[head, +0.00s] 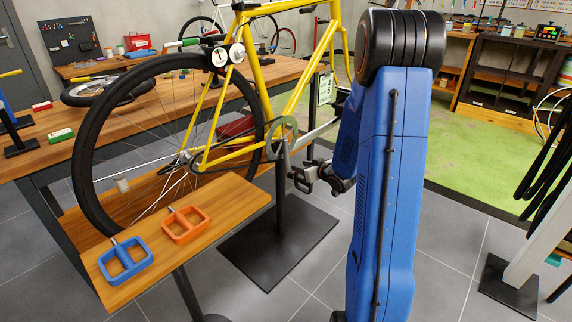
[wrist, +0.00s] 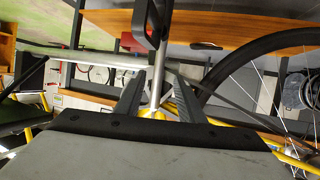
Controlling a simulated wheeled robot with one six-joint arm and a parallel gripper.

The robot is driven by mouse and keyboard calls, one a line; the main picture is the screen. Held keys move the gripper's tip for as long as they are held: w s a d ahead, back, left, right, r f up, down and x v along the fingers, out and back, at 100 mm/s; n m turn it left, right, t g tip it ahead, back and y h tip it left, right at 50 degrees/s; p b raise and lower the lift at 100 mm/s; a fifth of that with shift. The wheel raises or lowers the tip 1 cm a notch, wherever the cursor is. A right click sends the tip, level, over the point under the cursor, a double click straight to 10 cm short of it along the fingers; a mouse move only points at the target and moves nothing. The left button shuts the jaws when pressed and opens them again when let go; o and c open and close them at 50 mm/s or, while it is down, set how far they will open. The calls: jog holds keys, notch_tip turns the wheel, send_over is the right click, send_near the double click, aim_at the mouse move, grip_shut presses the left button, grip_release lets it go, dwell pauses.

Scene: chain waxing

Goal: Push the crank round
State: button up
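The yellow bicycle (head: 214,157) is held up on a dark stand (head: 284,205). Its chainring (head: 279,137) shows beside my blue arm in the head view. In the wrist view the silver crank (wrist: 161,66) runs between the two dark fingers of my gripper (wrist: 160,80), with a black pedal (wrist: 151,24) close to the camera at the top. The fingers are apart, with a gap around the crank; I cannot tell whether either touches it. In the head view my gripper is low beside the chainring, partly hidden by my arm.
A wooden shelf (head: 226,198) in front of the rear wheel (head: 86,150) carries a blue pedal (head: 125,259) and an orange pedal (head: 185,225). A workbench (head: 145,111) stands behind.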

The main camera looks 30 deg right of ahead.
aim_at(288, 163)
jog(key=x, duration=1.3)
jog(key=shift+w, duration=0.1)
grip_shut()
